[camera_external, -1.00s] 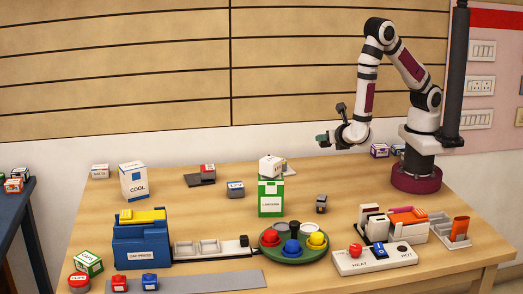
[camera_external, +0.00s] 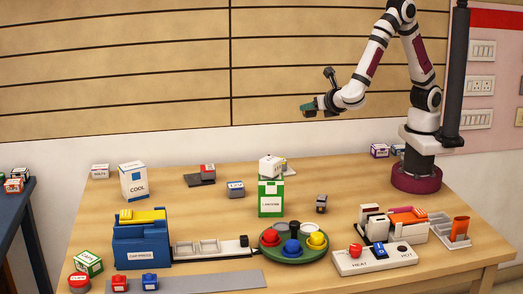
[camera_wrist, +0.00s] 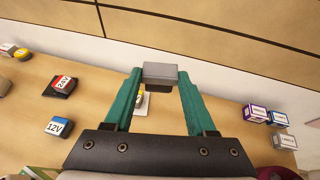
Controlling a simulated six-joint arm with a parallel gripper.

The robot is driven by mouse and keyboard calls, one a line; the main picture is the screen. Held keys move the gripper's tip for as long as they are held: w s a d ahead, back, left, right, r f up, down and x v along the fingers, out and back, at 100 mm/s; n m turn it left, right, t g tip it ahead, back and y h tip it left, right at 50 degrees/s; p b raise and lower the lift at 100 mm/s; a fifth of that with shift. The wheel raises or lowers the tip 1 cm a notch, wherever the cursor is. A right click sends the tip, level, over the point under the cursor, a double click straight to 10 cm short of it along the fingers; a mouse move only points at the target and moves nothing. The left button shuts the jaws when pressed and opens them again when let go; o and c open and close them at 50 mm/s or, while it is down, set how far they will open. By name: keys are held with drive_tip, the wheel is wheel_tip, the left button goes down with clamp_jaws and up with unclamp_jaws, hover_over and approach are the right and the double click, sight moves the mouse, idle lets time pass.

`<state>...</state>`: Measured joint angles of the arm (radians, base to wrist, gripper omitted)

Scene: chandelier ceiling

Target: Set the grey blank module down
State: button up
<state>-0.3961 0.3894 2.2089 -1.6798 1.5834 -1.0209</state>
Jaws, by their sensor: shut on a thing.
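My gripper (camera_external: 311,108) is raised well above the back of the table in the external view. In the wrist view its two green fingers (camera_wrist: 160,76) are closed on a grey block, the grey blank module (camera_wrist: 160,71), held between the fingertips. Its underside looks darker. The module is too small to make out clearly in the external view. Beneath it in the wrist view lies a pale pad with a small yellow and dark item (camera_wrist: 140,98), partly hidden by a finger.
A red 24V module (camera_external: 207,170) sits on a dark pad, with a blue 12V module (camera_external: 236,188) nearby. A white block tops a green box (camera_external: 271,198). A dark cube (camera_external: 321,204) stands apart.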

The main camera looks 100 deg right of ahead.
drive_tip(key=w+a+n+t+y, duration=0.45)
drive_tip(key=w+a, duration=0.75)
drive_tip(key=w, duration=0.5)
drive_tip(key=w+a+n+t+y, duration=0.3)
drive_tip(key=w+a+n+t, duration=0.25)
drive_tip(key=w+a, duration=0.85)
drive_tip(key=shift+n+y, duration=0.45)
drive_tip(key=shift+n, duration=0.15)
drive_tip(key=w+f, duration=0.1)
drive_tip(key=f, duration=0.5)
drive_tip(key=w+d+f, duration=0.1)
drive_tip(key=f, duration=0.6)
drive_tip(key=w+d+f, duration=0.1)
drive_tip(key=f, duration=0.6)
drive_tip(key=shift+d+f, duration=0.1)
drive_tip(key=o, duration=1.3)
drive_tip(key=shift+f, duration=0.1)
drive_tip(key=shift+o, duration=0.2)
